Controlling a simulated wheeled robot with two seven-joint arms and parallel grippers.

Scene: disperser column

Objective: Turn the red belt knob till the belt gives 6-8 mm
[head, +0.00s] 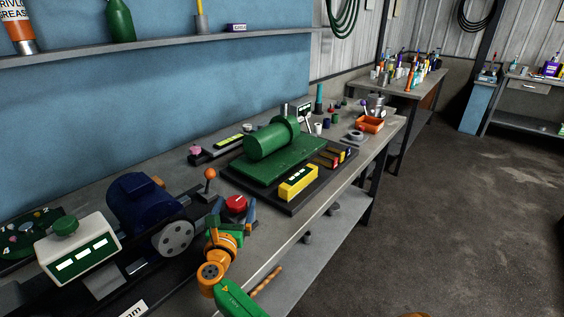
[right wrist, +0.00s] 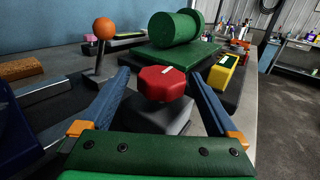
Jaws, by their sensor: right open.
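The red belt knob (head: 236,202) sits on a dark block at the front of the bench. In the right wrist view the knob (right wrist: 162,83) is many-sided, with a pale mark on top. My right gripper (head: 234,212) is open, its blue fingers on either side of the knob; in the wrist view the gripper (right wrist: 156,78) shows gaps at both sides, and I see no contact. A blue motor (head: 142,204) with a grey pulley (head: 174,240) stands to the left. A white box with a green face (head: 83,262) shows pale windows, unreadable. I cannot make out the belt's give. My left gripper is not in view.
An orange ball-topped lever (head: 210,175) stands just behind the knob. A green cylinder machine (head: 272,142) and a yellow block (head: 298,182) sit on a dark base to the right. The bench's front edge is close to my right arm; open floor lies beyond.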

